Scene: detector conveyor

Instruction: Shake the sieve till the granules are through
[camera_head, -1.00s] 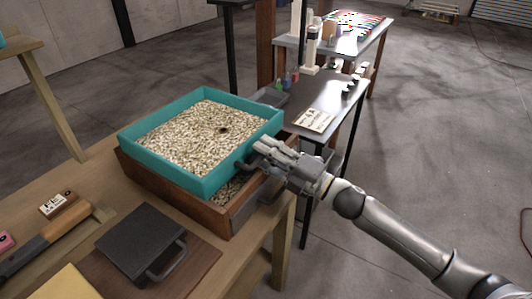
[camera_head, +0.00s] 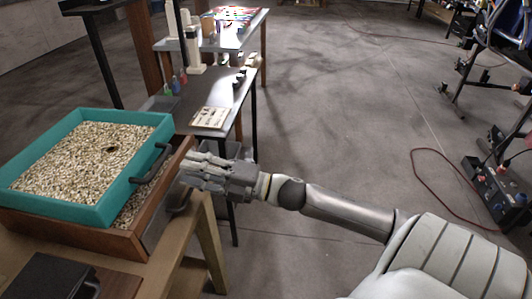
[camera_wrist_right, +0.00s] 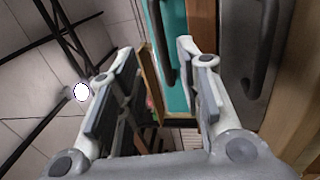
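The sieve (camera_head: 120,192) is a teal square tray full of pale granules (camera_head: 75,160), with a dark handle (camera_head: 152,165) on its right side. It rests on a brown wooden box (camera_head: 150,215), where more granules show in a gap beside the sieve. My right gripper (camera_head: 186,172) is just right of the sieve handle, apart from it and empty. In the right wrist view its fingers are spread, with the teal wall (camera_wrist_right: 174,40) and the sieve handle (camera_wrist_right: 160,45) beyond the fingertips. My left gripper is out of view.
The box stands on a wooden table (camera_head: 205,215). A dark lidded object (camera_head: 45,280) lies in front of it. A grey side table (camera_head: 165,105) with a card (camera_head: 210,117) stands behind. Open floor lies to the right, with a red cable (camera_head: 440,152) on it.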

